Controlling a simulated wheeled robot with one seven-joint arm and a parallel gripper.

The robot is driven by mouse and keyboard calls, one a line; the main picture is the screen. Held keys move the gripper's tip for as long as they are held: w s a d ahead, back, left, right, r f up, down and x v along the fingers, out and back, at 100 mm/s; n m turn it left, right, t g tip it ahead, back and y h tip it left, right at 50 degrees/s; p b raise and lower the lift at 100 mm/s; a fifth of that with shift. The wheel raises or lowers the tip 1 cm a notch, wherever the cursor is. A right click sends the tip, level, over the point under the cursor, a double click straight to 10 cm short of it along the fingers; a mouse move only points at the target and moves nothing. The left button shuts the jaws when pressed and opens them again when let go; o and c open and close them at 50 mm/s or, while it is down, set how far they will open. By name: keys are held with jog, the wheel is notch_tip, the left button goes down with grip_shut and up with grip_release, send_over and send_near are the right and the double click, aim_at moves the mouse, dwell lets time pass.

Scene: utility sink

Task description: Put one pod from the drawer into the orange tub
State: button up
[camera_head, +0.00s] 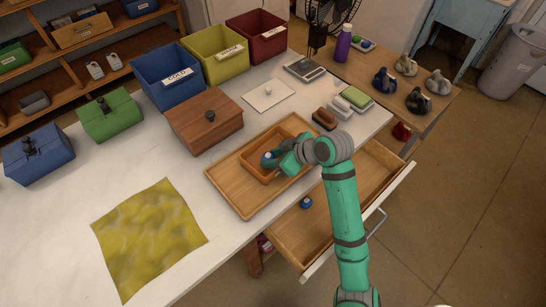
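The orange tub (251,167) stands in a shallow wooden tray (240,208) on the white counter. My gripper (270,160) reaches into or just above the tub, from its right side. A blue and white pod (266,156) shows at the fingertips, within the tub's outline. I cannot tell whether the fingers hold it or it rests in the tub; the fingers are too small and partly hidden. The drawer (290,244) below the counter is pulled open. Another blue pod (306,203) lies on its floor. My arm covers the middle of the drawer.
A lidded wooden box (205,122) stands behind the tray. A blue bin (168,84), yellow bin (215,55) and red bin (257,38) line the back. A brown brush (324,118) and sponges (355,97) lie to the right. A yellow cloth (150,235) covers the front left.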

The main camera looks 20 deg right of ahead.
jog(key=o, duration=0.4)
jog(key=shift+s+a+f, duration=0.1)
jog(key=shift+a+f, duration=0.05)
jog(key=shift+f, duration=0.6)
jog(key=shift+c, duration=0.2)
jog(key=shift+r, duration=0.65)
jog(key=v, duration=1.2)
jog(key=shift+r, duration=0.3)
jog(key=shift+w, duration=0.25)
